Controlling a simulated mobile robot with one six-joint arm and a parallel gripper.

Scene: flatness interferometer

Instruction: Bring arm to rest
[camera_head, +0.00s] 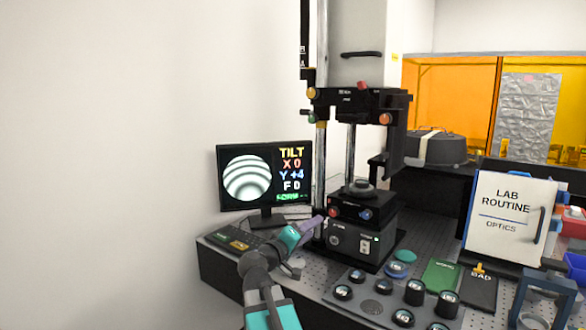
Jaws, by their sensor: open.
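My arm (266,284), grey with teal bands, reaches up from the bottom of the view. My gripper (313,226), with a purplish finger, is at its end, by the left side of the interferometer (348,240). It is small and partly lost against the dark base, and I see nothing held in it. I cannot tell whether it touches the interferometer. A round part (361,187) sits on the interferometer's stage. The monitor (265,176) behind the arm shows curved fringes and the text TILT, X 0, Y +4, F 0.
A green pad (440,274), a black pad (478,290) and a "LAB ROUTINE" board (508,216) stand right. Open space lies left of the bench.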

